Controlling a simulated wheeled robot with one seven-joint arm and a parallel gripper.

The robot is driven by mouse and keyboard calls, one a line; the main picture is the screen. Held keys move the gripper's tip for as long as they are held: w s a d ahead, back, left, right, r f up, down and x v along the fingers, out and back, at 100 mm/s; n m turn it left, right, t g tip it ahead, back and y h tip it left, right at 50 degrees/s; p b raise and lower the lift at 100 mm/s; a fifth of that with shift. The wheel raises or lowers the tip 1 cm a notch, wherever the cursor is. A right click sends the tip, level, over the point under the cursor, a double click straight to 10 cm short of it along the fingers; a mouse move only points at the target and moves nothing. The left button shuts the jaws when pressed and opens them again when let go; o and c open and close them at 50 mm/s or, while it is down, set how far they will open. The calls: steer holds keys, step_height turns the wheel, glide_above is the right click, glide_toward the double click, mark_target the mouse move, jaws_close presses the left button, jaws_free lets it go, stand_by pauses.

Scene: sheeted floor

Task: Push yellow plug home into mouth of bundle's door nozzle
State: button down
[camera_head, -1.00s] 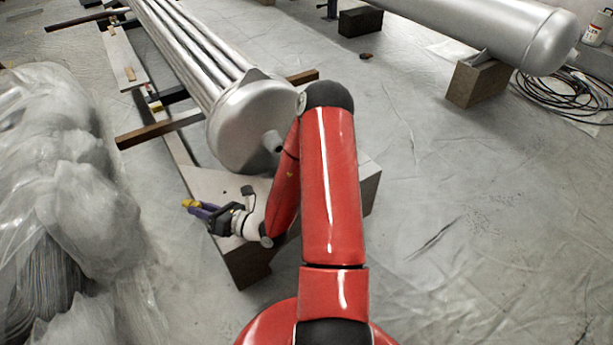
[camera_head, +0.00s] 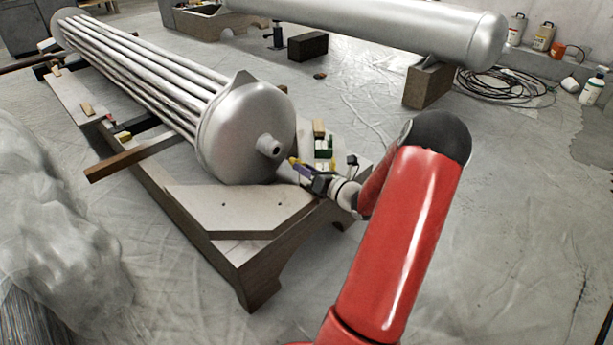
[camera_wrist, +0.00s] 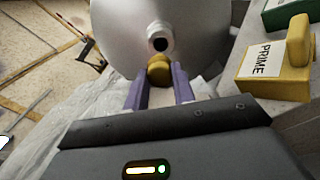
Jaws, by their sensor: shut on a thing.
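The bundle (camera_head: 246,125) is a row of silver tubes ending in a rounded silver door. Its door nozzle (camera_head: 270,147) is a short stub with a dark open mouth, seen almost head-on in the wrist view (camera_wrist: 159,41). My gripper (camera_head: 298,168) is shut on the yellow plug (camera_wrist: 158,69), held between its purple fingertips. In the wrist view the plug shows just below the nozzle mouth, which is open and empty. In the head view the plug (camera_head: 293,161) is just right of the nozzle and a little lower. The exact gap between them is hard to tell.
The bundle rests on a wooden bench (camera_head: 225,225). A yellow block marked PRIME (camera_wrist: 272,70) and a green box (camera_wrist: 288,12) lie to the right in the wrist view. A second silver vessel (camera_head: 400,30) stands behind.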

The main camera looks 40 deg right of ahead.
mark_target(294, 161)
steer(key=shift+s+d+p, duration=0.1)
steer(key=shift+s+p, duration=0.1)
steer(key=shift+p, duration=0.15)
steer(key=shift+w+a, duration=0.2)
steer(key=shift+w, duration=2.6)
steer(key=shift+w+a+p, duration=0.15)
steer(key=shift+w+p, duration=0.15)
steer(key=shift+w, duration=1.25)
steer(key=c, duration=1.1)
jaws_free()
steer(key=shift+s, duration=0.1)
